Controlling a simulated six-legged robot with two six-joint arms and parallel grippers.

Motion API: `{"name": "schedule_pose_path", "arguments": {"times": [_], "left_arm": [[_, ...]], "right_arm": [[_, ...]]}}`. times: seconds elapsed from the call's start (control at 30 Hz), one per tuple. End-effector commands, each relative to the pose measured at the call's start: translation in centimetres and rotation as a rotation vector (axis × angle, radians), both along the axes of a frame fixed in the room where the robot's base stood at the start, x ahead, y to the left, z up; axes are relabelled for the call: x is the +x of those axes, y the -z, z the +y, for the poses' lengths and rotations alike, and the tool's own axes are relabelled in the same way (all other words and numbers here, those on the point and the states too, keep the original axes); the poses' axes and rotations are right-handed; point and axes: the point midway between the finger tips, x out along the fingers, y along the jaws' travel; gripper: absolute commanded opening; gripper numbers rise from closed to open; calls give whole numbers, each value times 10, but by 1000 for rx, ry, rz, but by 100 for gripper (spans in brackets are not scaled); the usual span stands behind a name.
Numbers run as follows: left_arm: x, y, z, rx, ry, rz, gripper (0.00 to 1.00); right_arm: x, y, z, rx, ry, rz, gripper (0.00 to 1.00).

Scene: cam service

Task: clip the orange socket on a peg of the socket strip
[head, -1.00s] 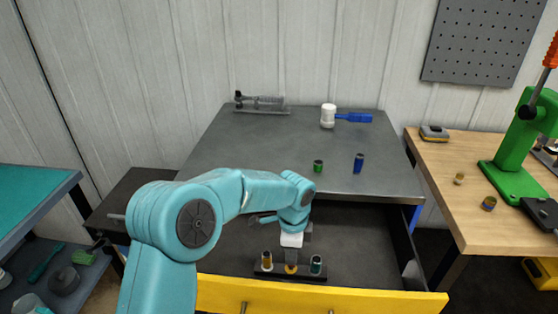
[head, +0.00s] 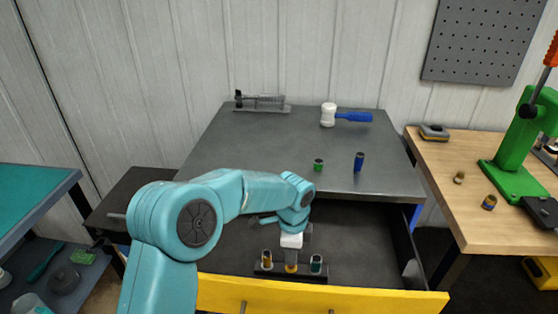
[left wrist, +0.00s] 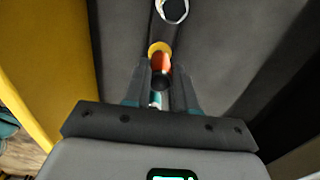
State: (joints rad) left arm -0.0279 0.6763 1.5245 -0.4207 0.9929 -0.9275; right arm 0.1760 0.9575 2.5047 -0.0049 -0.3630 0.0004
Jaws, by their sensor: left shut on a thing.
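My left gripper (head: 291,255) reaches down into the open drawer, over the socket strip (head: 264,271). It is shut on the orange socket, whose orange side shows between the fingers in the left wrist view (left wrist: 164,62). A yellow band shows by the fingertips there, and in the head view low at the middle of the strip. The socket is at the middle of the strip, between a brownish socket (head: 267,259) on the left and a teal socket (head: 316,263) on the right. The fingers hide its lower end, so I cannot tell whether it is seated. My right gripper is not in view.
The drawer's yellow front (head: 350,302) is close in front of the strip. A green socket (head: 318,165), a blue socket (head: 359,162) and a white-headed mallet (head: 328,115) are on the grey worktop (head: 250,145). The drawer floor right of the strip is clear.

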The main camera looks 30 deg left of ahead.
Motion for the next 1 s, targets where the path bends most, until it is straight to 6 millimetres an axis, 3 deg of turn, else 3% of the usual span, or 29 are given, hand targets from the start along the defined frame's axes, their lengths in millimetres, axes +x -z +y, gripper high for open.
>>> {"name": "schedule_pose_path", "arguments": {"times": [0.73, 0.77, 0.83, 1.0], "left_arm": [[0, 11, 0, 0, 0, 1, 0], [0, 11, 0, 0, 0, 1, 32], [0, 11, 0, 0, 0, 1, 55], [0, 11, 0, 0, 0, 0, 56]], "right_arm": [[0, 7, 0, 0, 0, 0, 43], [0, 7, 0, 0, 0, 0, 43], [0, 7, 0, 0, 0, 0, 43], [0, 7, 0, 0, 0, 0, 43]]}}
